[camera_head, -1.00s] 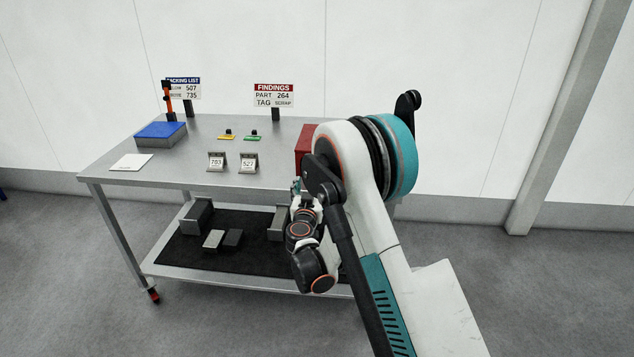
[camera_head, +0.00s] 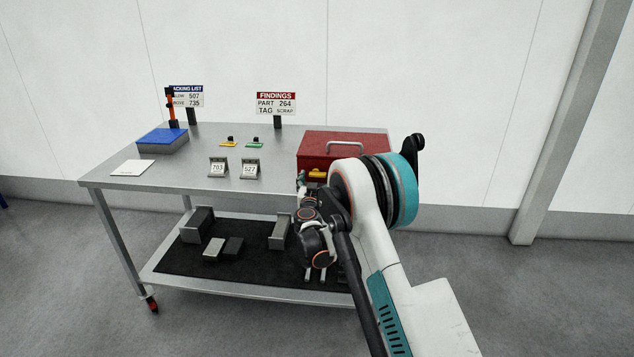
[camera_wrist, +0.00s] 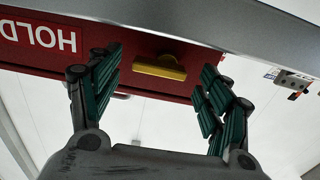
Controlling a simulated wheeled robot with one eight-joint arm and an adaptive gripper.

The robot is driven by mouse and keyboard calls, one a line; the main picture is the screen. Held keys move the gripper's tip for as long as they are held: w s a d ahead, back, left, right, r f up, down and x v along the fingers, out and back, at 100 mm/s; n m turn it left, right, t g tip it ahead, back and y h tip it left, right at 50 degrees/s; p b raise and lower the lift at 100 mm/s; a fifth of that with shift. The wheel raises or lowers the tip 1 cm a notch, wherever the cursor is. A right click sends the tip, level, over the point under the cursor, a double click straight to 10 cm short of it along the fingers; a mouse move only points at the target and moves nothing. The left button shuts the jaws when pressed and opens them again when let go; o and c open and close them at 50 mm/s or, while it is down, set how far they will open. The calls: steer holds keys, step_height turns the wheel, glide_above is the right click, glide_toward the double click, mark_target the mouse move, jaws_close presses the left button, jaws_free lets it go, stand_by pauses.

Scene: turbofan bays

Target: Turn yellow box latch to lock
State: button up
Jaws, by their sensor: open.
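The red box (camera_head: 345,144) with a grey top handle stands at the right end of the table. Its yellow latch (camera_head: 317,174) is on the front face, lying horizontally. My gripper (camera_wrist: 161,66) is open and empty. Its teal-padded fingers appear on either side of the latch, apart from it. In the head view my gripper (camera_head: 301,184) is small and partly hidden, just in front of the box's left front corner.
The table (camera_head: 205,183) also holds a blue-topped box (camera_head: 162,136), two number stands, yellow and green tags, a white sheet and two signs. The lower shelf (camera_head: 240,284) carries several grey blocks on a black mat. The table's front edge lies close to my gripper.

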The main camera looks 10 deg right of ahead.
steer(key=shift+x, duration=0.85)
steer(key=shift+c, duration=0.3)
steer(key=c, duration=1)
